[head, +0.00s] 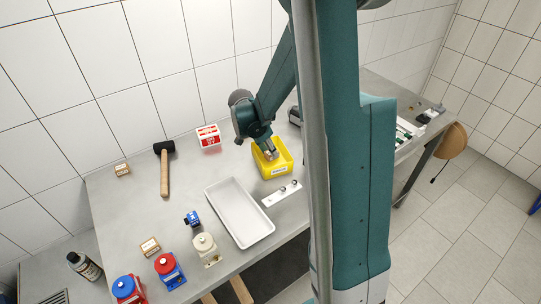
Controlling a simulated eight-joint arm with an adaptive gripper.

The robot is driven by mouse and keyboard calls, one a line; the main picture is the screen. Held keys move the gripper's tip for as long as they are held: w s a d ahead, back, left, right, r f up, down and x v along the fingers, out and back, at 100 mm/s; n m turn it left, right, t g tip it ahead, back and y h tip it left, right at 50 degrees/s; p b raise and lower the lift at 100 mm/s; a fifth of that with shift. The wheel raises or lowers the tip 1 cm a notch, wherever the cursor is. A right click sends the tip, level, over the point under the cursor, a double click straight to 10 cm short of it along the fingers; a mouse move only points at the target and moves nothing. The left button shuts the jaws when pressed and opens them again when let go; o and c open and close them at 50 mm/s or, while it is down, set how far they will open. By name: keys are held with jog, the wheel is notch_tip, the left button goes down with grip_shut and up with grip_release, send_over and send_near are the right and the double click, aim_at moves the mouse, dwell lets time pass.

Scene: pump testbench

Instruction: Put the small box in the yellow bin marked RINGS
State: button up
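The yellow bin (287,158) stands on the grey table near the middle, with a white label on its front too small to read. My gripper (268,153) points down into the bin's opening. A small tan-brown shape shows at my fingertips; I cannot tell whether it is a small box in my grip, one lying in the bin, or part of my gripper. Two other small tan boxes with white labels lie on the table: one at the back left (122,170) and one at the front left (150,247). My arm hides part of the bin's surroundings.
A white tray (222,190) and a white plate with small pegs (283,193) lie in front of the bin. A hammer (164,170), a red-and-white box (209,137) and several pump parts (170,270) stand to the left. The table between hammer and tray is clear.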

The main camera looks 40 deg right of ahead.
jog(key=shift+f, duration=1.35)
jog(key=shift+f, duration=0.15)
jog(key=o, duration=0.9)
jog(key=shift+p+v, duration=0.35)
jog(key=shift+v, duration=5.8)
